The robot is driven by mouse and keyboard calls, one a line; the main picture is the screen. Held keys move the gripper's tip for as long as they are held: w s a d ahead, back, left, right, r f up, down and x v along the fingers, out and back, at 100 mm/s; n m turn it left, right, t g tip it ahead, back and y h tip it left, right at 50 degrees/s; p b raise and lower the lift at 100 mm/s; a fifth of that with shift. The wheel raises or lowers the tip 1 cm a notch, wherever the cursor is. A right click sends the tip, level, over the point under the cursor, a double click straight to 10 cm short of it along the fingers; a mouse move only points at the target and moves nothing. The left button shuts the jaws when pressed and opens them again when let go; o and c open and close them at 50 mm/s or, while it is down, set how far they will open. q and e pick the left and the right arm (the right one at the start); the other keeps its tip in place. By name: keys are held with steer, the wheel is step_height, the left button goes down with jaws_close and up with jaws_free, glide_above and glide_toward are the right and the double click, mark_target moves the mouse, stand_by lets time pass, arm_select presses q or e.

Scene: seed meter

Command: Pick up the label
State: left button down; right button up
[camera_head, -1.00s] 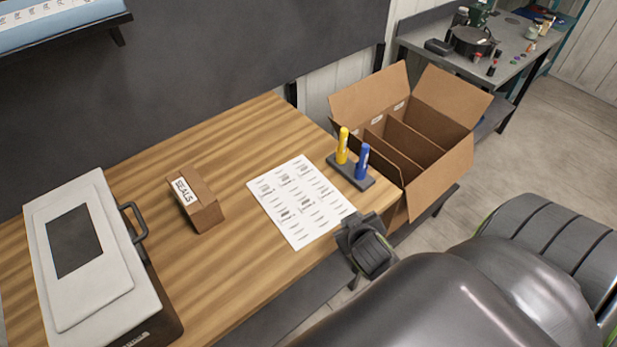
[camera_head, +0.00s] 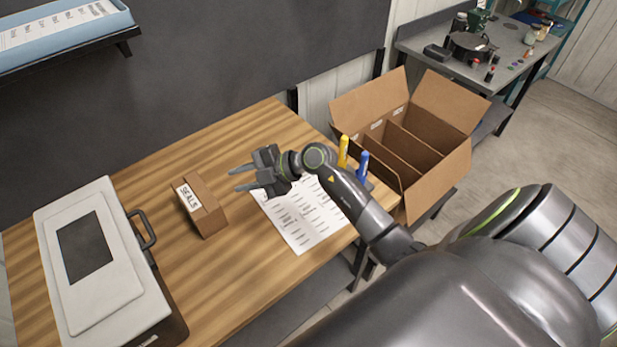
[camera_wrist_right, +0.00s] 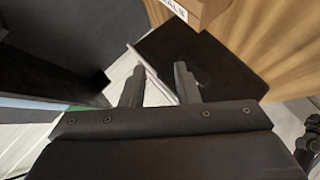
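A white sheet of printed labels (camera_head: 312,225) lies flat on the wooden table; my right arm covers its upper part. My right gripper (camera_head: 235,179) is held above the table at the sheet's upper left, with its fingers apart and nothing between them. The right wrist view also shows both fingers (camera_wrist_right: 158,85) apart and empty. A brown box marked SEALS (camera_head: 203,208) stands left of the sheet; part of it shows at the top of the right wrist view (camera_wrist_right: 197,10). My left gripper is not in view.
A pale case with a dark panel (camera_head: 100,290) stands at the table's left. Yellow (camera_head: 343,151) and blue (camera_head: 363,163) markers stand behind my right arm. An open, divided carton (camera_head: 437,180) is beyond the table's right end. A shelf holds a blue tray (camera_head: 62,50) at upper left.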

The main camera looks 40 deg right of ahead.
steer(key=d+f+g+h, duration=0.4)
steer(key=d+g+h, duration=0.1)
steer(key=d, duration=0.1)
steer(key=m+g+h+b, duration=0.3)
steer(key=m+h+b, duration=0.15)
steer(key=b, duration=0.75)
glide_above(305, 207)
steer(key=shift+n+h, duration=0.25)
steer(key=shift+h, duration=0.2)
steer(key=f, duration=1)
steer(key=shift+a+f, duration=0.25)
steer(key=shift+f, duration=0.1)
steer(key=shift+d+f+b, duration=0.15)
steer(key=shift+f+b, duration=0.35)
steer(key=shift+f, duration=0.4)
steer(key=shift+d+f+p, duration=0.1)
steer(key=shift+f+p, duration=0.3)
steer(key=shift+f, duration=0.9)
jaws_close()
